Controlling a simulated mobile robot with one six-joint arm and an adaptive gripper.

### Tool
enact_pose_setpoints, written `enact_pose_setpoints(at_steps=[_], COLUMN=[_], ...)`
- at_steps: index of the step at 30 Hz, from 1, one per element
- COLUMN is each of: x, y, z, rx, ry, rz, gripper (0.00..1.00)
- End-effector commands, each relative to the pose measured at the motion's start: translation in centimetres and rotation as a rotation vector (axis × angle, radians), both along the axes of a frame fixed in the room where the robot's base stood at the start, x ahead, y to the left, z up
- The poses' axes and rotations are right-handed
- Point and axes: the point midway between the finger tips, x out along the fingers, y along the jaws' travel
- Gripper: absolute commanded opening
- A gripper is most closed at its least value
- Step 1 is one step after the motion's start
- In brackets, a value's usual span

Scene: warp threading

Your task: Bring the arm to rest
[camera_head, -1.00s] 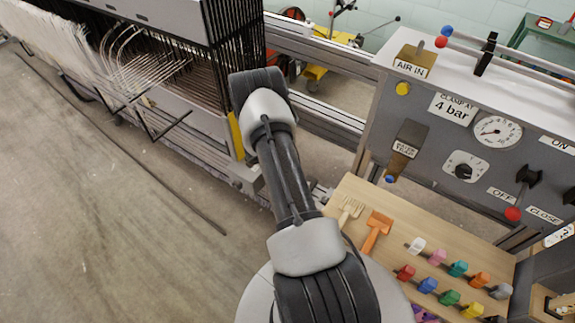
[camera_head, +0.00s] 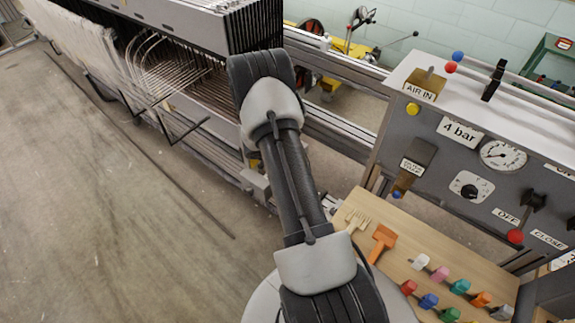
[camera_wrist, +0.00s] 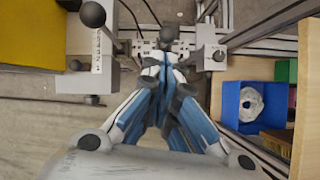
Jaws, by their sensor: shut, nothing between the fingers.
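My arm (camera_head: 290,185) reaches up from the bottom centre of the head view, its dark elbow standing in front of the loom frame. My gripper does not show in that view. In the wrist view my gripper (camera_wrist: 165,62) points away from the camera. Its blue-sided fingers come together at the tips, and it is shut with nothing held. Its tips appear in front of metal rails and fittings; I cannot tell the gap between them.
The head view shows the loom with wire heddles (camera_head: 165,65) at left, a control panel (camera_head: 450,215) at right, and a wooden tray (camera_head: 400,275) with coloured pieces. Floor at left is clear. The wrist view shows a blue bin (camera_wrist: 231,100) holding a white roll.

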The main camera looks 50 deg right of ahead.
Motion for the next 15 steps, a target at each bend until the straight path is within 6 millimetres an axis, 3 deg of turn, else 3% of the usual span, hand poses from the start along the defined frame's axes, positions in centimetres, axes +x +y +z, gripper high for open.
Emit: enact_pose_setpoints(at_steps=[11,14,15], x=[0.1,0.7,1.1], y=[0.0,0.2,0.5], z=[0.3,2.3,3.8], rx=[-0.001,-0.013,-0.019], ry=[-0.004,-0.034,-0.057], rz=[-0.003,-0.036,-0.061], gripper=[0.00,0.00,0.00])
